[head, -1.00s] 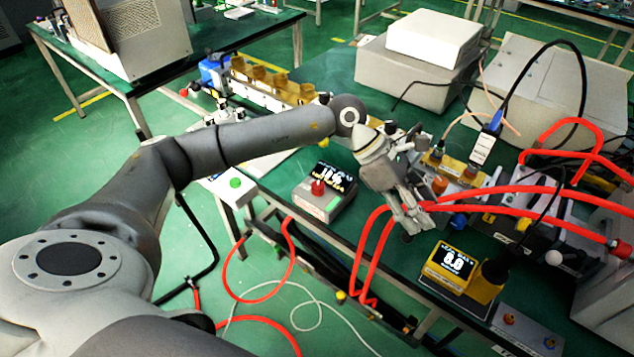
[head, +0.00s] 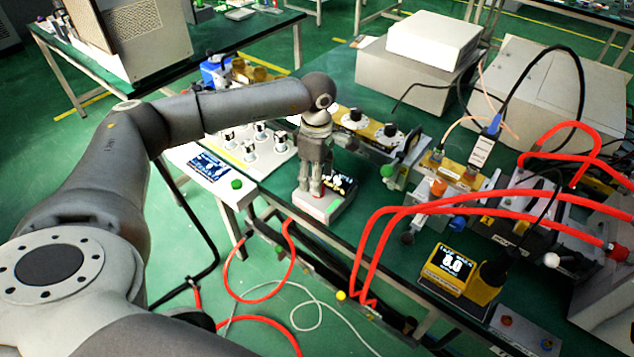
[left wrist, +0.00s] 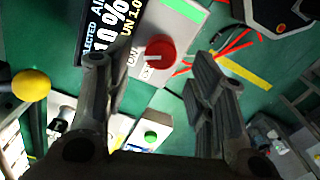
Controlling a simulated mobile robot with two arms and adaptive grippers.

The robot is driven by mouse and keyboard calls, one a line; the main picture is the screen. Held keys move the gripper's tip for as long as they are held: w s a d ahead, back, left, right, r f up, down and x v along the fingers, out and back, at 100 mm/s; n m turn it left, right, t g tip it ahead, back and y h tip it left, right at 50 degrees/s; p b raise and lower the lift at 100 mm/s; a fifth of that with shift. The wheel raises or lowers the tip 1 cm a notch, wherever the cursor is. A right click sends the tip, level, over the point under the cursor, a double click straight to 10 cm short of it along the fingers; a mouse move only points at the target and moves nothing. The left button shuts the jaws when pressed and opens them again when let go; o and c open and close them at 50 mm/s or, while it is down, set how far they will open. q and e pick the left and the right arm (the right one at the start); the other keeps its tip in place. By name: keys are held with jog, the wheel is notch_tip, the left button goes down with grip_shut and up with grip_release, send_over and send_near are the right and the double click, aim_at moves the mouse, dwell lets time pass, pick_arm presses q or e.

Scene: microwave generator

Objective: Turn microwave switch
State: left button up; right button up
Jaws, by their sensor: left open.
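The switch is a red knob (left wrist: 160,48) on a light grey box with a black display (left wrist: 105,25), seen in the left wrist view. In the head view the box (head: 338,200) stands at the table's front edge, and its knob is hidden behind my gripper. My left gripper (head: 311,190) points down over the front of this box. In the left wrist view my left gripper (left wrist: 150,68) is open, with one finger on each side of the knob in the picture. I cannot tell whether the fingers are level with the knob, and no contact shows. My right gripper is not in view.
A yellow meter (head: 463,268) with a display stands to the right. Red cables (head: 400,220) run across the right side and hang off the front edge. A white panel with several knobs (head: 250,145) and a green button (head: 237,184) lie to the left.

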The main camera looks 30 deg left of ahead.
pick_arm(q)
jog(key=shift+f, duration=1.8)
jog(key=c, duration=1)
jog(key=shift+d+n, duration=0.1)
jog(key=shift+n, duration=0.3)
jog(key=n+b, duration=0.1)
jog(key=n, duration=0.3)
jog(key=shift+n, duration=0.3)
jog(key=n+b, duration=0.1)
jog(key=n, duration=0.5)
jog(key=shift+s+r, duration=0.1)
jog(key=shift+n, duration=0.3)
